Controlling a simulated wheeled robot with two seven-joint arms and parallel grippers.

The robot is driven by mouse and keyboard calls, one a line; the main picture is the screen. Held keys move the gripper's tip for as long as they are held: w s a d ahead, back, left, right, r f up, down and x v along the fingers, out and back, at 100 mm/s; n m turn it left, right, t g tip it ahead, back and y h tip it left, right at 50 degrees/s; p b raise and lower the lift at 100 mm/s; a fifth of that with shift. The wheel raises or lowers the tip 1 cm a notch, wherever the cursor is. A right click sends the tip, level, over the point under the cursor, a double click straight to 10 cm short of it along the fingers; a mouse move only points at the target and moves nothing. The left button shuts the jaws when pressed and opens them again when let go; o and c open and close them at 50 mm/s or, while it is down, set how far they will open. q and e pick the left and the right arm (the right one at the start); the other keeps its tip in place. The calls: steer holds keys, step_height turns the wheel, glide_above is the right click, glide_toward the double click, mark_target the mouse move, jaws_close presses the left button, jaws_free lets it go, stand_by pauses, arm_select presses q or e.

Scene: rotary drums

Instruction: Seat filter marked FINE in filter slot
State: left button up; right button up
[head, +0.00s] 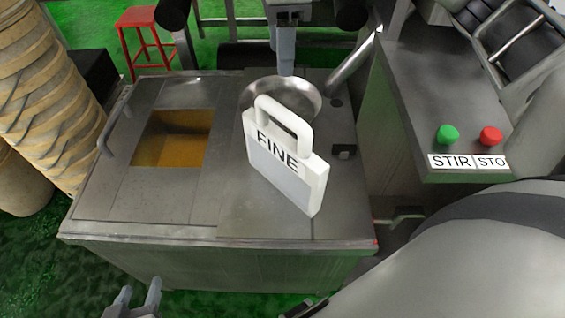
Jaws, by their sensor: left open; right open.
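The white filter marked FINE (286,160), with a loop handle on top, stands upright at an angle on the steel top of the tank cabinet (105,185). Its lower edge meets the top surface; I cannot tell whether it sits in a slot, and no empty filter slot is clearly visible. My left gripper (138,296) is open and empty at the bottom left, in front of and below the cabinet, apart from the filter. Only a small dark part of my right gripper (300,308) shows at the bottom edge, below the cabinet front; it is open and away from the filter.
A rectangular opening with amber contents (174,140) lies left of the filter. A round metal bowl (300,97) sits behind it under a grey spout (286,50). A panel with green (448,134) and red (490,136) buttons stands right. Stacked tan drums (40,95) stand left.

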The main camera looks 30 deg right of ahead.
mark_target(282, 122)
step_height(282, 122, down, 9)
steer(key=m+b, duration=0.3)
steer(key=m, duration=0.8)
steer(key=shift+d+f, duration=0.1)
steer(key=shift+f, duration=3.05)
jaws_close()
